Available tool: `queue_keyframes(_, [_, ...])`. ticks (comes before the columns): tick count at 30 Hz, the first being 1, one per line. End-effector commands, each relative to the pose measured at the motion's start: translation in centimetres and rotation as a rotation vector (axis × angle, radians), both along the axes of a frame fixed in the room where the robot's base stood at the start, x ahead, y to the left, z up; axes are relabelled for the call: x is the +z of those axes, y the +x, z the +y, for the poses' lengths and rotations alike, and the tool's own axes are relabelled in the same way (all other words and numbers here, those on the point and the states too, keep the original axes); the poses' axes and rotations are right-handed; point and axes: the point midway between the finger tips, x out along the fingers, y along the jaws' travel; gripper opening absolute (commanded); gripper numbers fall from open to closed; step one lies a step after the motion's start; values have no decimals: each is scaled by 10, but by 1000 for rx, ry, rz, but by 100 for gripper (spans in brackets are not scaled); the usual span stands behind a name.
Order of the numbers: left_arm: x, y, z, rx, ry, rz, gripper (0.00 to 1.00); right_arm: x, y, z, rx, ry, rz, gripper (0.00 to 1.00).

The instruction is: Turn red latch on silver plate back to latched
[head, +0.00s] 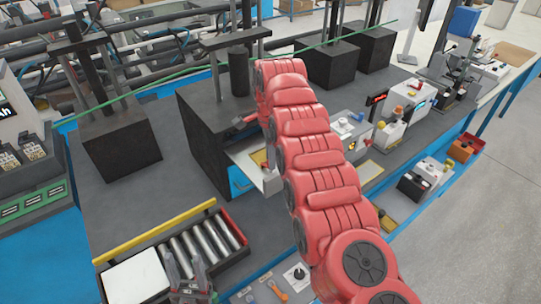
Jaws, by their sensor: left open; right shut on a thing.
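A small red and grey piece (245,120) sticks out to the left of my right arm, in front of the dark block. I cannot tell whether it is the red latch. A pale, silvery plate-like part (266,177) shows below it, partly covered by the arm. My red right arm crosses the middle of the head view and hides its own gripper and whatever that gripper touches. My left gripper (190,270) is at the bottom edge, its grey fingers apart and empty, in front of the metal rollers.
A tray of metal rollers (205,243) with yellow and red sides lies at the front. A white box (137,278) stands left of it. An orange lever (277,290) and a black knob (300,274) are at the bottom. Grey bench (130,205) is clear at left.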

Motion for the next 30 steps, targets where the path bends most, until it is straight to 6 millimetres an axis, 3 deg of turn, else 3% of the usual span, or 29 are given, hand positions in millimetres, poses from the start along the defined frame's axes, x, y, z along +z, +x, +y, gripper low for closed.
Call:
queue_keyframes(15, [4,0,0,0,0,0,50,-1,0,-1,-336,-1,2,0])
queue_keyframes(30, [4,0,0,0,0,0,50,-2,-1,-1,-397,-2,2,0])
